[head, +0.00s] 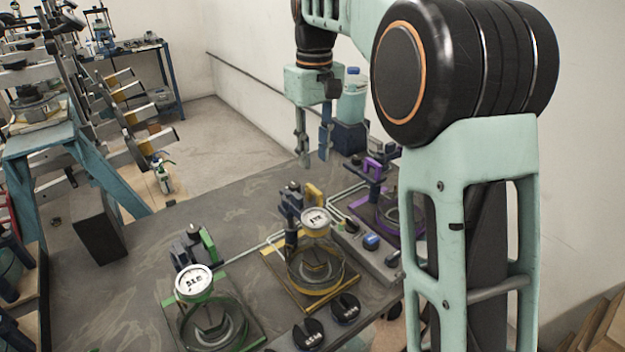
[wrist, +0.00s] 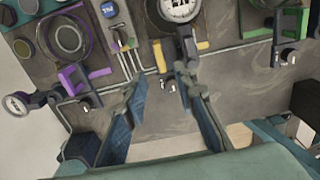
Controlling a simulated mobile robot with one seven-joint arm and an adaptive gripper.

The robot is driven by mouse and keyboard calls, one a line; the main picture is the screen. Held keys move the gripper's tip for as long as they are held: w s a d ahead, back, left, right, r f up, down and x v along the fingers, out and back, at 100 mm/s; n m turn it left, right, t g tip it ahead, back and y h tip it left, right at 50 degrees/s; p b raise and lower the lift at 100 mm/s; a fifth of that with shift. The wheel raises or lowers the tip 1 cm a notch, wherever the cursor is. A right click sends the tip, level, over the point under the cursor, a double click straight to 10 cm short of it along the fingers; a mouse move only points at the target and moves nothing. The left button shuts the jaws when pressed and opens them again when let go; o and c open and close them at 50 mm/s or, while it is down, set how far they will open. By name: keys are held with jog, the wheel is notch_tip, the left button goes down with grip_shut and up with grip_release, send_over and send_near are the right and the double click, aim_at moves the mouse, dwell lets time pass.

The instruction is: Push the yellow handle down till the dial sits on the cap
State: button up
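The yellow lever frame stands in the middle of a row of three on the grey table. Its yellow handle (head: 314,192) sticks up behind the round white dial (head: 315,218). The dial is held above the dark cap (head: 317,266) in the glass ring, with a visible gap between them. In the wrist view the dial (wrist: 180,9) is at the top edge, beyond my fingertips. My gripper (head: 313,160) is open and empty, above the table and behind the yellow handle. Its fingers are spread in the wrist view (wrist: 160,84). Neither finger appears to touch the handle.
A green lever frame (head: 205,247) stands to the left and a purple one (head: 373,166) to the right, partly hidden by my arm.

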aim_at(314, 188)
notch_tip(314, 188, down, 8)
jog(key=shift+r, duration=0.15)
jog(key=shift+c, duration=0.3)
grip_shut()
